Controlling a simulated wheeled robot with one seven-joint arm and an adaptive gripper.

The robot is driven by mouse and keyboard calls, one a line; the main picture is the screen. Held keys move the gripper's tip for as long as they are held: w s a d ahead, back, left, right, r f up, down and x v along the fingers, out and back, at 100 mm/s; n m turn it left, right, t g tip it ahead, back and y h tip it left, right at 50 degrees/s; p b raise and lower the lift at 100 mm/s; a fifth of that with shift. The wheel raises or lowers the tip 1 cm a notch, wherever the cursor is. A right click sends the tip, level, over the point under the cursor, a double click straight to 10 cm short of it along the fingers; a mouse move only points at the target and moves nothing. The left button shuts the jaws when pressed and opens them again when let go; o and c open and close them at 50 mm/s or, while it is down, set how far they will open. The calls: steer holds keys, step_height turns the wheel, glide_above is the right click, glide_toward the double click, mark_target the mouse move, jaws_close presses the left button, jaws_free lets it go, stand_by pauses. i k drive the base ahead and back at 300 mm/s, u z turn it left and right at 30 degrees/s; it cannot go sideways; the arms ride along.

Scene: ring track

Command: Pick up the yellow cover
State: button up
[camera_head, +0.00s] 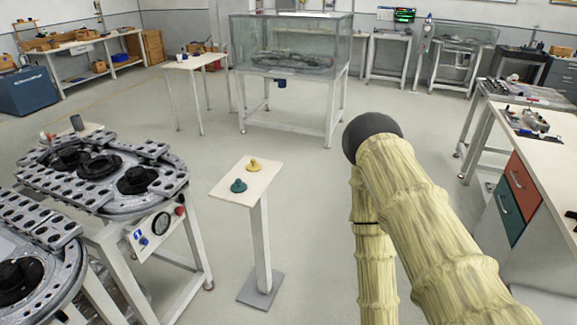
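The yellow cover (254,166) is a small round piece with a raised knob. It sits near the far side of a small pale stand top (263,184), a little left of the picture's middle. A similar teal cover (238,186) stands in front of it and to its left, apart from it. Nothing hides the yellow cover. My arm, in a pale yellow sleeve with a dark rounded joint, fills the right middle and lower right. My gripper is not in view, so its state and its place relative to the cover do not show.
Ring-track machines (113,178) on white frames stand close on the left. A glass case (289,43) on a table stands at the back. A workbench (545,143) with red and green drawers is at right. Grey floor (312,250) is clear between the stand and my arm.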

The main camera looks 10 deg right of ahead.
mark_target(254, 166)
steer(key=z, duration=0.5)
steer(key=k, duration=0.65)
steer(key=z, duration=0.95)
steer(key=k, duration=0.65)
steer(key=z, duration=0.5)
steer(key=i, duration=1.6)
steer(key=u, duration=0.7)
steer(key=i, duration=1.4)
steer(key=u, duration=1.85)
steer(key=i, duration=0.7)
steer(key=u, duration=0.75)
